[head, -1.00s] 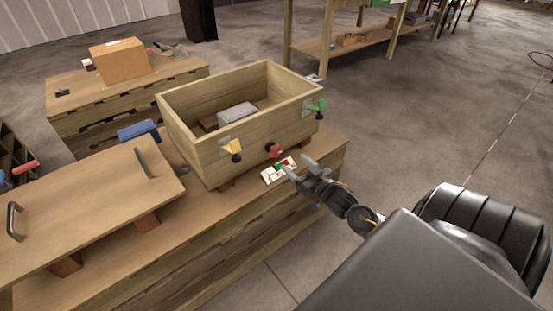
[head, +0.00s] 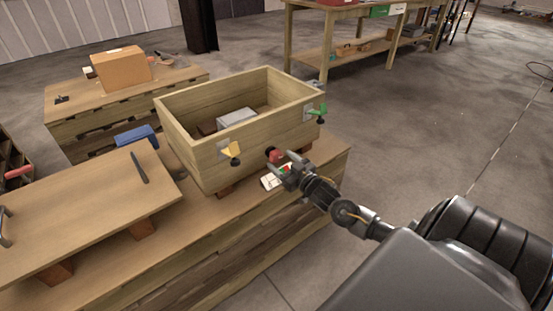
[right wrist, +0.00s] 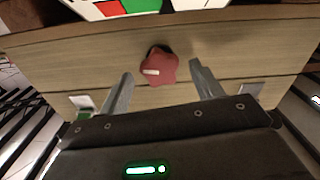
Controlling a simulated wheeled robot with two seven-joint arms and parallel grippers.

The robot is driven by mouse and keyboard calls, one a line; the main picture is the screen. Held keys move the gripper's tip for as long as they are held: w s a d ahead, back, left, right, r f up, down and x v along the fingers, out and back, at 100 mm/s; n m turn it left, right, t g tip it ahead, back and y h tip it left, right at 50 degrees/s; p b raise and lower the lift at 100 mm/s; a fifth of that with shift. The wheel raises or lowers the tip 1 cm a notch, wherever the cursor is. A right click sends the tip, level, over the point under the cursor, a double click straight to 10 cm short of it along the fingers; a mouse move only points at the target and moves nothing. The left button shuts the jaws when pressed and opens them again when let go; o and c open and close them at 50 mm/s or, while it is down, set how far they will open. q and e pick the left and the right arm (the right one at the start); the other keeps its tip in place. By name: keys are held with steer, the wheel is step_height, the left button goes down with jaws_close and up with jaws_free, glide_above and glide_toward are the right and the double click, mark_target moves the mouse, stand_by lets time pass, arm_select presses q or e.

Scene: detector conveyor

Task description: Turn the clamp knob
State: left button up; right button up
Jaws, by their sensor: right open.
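The red clamp knob (head: 275,156) sits low on the front wall of the open wooden box (head: 213,152). In the right wrist view the star-shaped knob (right wrist: 160,66) with a pale mark lies just beyond and between my fingertips. My right gripper (head: 284,166) is open and close in front of the knob; its fingers (right wrist: 158,80) stand on either side, apart from it in the picture. Whether they touch it cannot be told. My left gripper is not in view.
A wooden lid (head: 85,212) lies to the left on the bench.

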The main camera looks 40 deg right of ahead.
mark_target(278, 158)
steer(key=w, duration=0.3)
steer(key=shift+w, duration=0.2)
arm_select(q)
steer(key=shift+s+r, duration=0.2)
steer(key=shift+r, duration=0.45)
arm_select(e)
steer(key=c, duration=1)
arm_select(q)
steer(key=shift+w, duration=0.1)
arm_select(e)
steer(key=m+p, duration=0.5)
steer(key=shift+r, duration=0.1)
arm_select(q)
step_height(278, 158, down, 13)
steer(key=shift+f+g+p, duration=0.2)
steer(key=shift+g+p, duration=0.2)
arm_select(e)
steer(key=shift+m, duration=0.5)
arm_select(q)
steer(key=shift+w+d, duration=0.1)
